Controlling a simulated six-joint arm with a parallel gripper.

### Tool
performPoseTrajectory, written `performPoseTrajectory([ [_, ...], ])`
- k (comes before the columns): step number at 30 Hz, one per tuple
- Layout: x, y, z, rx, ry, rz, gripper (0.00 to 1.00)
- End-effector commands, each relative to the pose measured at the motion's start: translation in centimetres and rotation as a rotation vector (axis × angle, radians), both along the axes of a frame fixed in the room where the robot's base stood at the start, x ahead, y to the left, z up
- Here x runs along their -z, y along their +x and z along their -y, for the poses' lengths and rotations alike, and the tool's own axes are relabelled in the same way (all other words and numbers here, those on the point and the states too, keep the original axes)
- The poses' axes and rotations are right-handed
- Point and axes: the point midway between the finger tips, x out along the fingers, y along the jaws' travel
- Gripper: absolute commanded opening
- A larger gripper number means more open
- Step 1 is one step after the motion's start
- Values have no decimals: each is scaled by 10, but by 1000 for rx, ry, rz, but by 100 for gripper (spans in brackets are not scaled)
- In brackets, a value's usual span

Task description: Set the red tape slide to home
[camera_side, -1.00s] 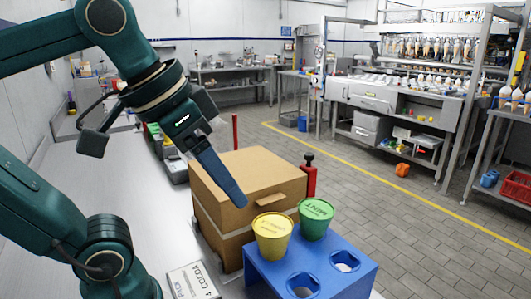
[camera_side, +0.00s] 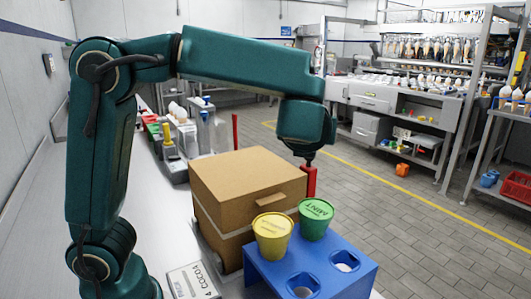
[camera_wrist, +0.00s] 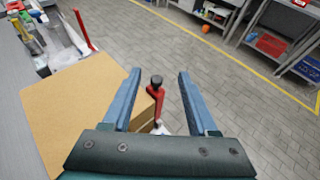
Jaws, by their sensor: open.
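The red tape slide (camera_wrist: 155,104) is a red upright post with a black knob on top, at the right side of the cardboard box (camera_wrist: 75,95). In the wrist view its knob shows between the two blue fingers of my gripper (camera_wrist: 171,78), which is open, with a gap on each side of the knob. In the side view the red slide (camera_side: 309,181) shows just below my arm's end, beside the box (camera_side: 248,175). The gripper's fingers are hidden behind my arm in that view.
A blue holder (camera_side: 325,262) carries a yellow cup (camera_side: 272,238) and a green cup (camera_side: 315,220) in front of the box. A thin red post (camera_side: 235,133) stands behind the box. A label card (camera_side: 190,282) lies on the table. Bottles and tools stand at the far left.

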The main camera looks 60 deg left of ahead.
Motion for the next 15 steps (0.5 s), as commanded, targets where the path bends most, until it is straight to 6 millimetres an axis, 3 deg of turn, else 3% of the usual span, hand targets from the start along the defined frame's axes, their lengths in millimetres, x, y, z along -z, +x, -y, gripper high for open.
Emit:
performPoseTrajectory([
  [6,36,-2,-1,-5,-4,-4,59],
  [15,51,12,-17,-13,-9,1,59],
])
